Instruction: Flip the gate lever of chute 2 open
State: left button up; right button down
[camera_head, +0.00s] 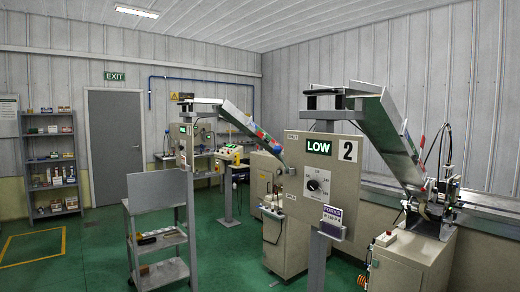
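A beige machine cabinet (345,214) marked with a large "2" sign (347,150) stands at the right. Its grey metal chute (385,132) slopes down to the right from the cabinet top to a small mechanism (440,192). A dark bar-like part (323,92) sits at the chute's upper end. I cannot tell which part is the gate lever, or whether the gate is open or shut. Neither of my grippers is in view.
A grey cart (160,238) stands in front on the left. A second machine with a sloping chute (250,125) is farther back. Shelves (50,165) are far left. Green floor (90,258) is clear at left.

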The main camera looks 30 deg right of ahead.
aim_at(277, 150)
jog(key=z, duration=0.1)
jog(key=i, duration=1.05)
jog(key=z, duration=0.05)
